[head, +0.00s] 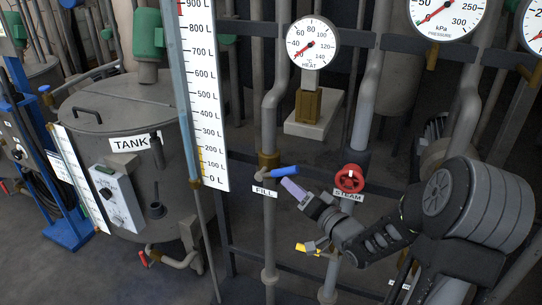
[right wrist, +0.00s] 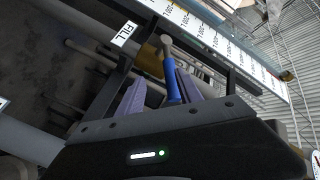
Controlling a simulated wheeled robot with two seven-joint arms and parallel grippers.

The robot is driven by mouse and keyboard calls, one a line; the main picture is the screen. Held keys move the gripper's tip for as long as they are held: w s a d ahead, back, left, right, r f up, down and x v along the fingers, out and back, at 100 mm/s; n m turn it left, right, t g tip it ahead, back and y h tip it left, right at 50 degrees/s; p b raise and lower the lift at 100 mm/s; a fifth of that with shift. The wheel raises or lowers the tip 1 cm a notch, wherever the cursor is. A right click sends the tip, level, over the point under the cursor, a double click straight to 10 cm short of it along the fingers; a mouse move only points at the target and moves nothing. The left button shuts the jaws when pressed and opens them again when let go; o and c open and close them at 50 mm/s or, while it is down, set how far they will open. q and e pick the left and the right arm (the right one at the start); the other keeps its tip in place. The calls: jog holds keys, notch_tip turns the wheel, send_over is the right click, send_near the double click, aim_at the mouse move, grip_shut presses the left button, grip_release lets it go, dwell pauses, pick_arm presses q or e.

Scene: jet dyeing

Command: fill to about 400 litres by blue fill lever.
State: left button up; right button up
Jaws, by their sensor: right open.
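The blue fill lever (head: 284,171) sticks out to the right from its brass valve, across the vertical pipe, above the FILL label (head: 265,191). My right gripper (head: 293,188) is open, with its purple fingers just below and right of the lever. In the right wrist view the blue lever (right wrist: 171,80) lies between the two spread fingers of the gripper (right wrist: 161,80); I cannot tell whether they touch it. The level scale (head: 207,110), marked 0 to 900 L, stands left of the valve; I cannot make out a liquid level in its tube. My left gripper is out of view.
A red STEAM handwheel (head: 349,178) sits close to the right of my gripper. A yellow lever (head: 308,248) is below my wrist. The grey tank (head: 100,108) with a control box (head: 117,196) stands left. The HEAT gauge (head: 312,43) and PRESSURE gauge (head: 445,12) are above.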

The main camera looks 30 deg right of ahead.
aim_at(278, 173)
jog(key=shift+d+r+t, duration=0.15)
jog(key=shift+r, duration=0.5)
jog(key=shift+d+r+t, duration=0.15)
jog(key=shift+r, duration=0.45)
jog(key=w+p, duration=0.1)
jog(key=w, duration=0.6)
jog(key=shift+w, duration=0.35)
grip_shut()
dwell(0.4)
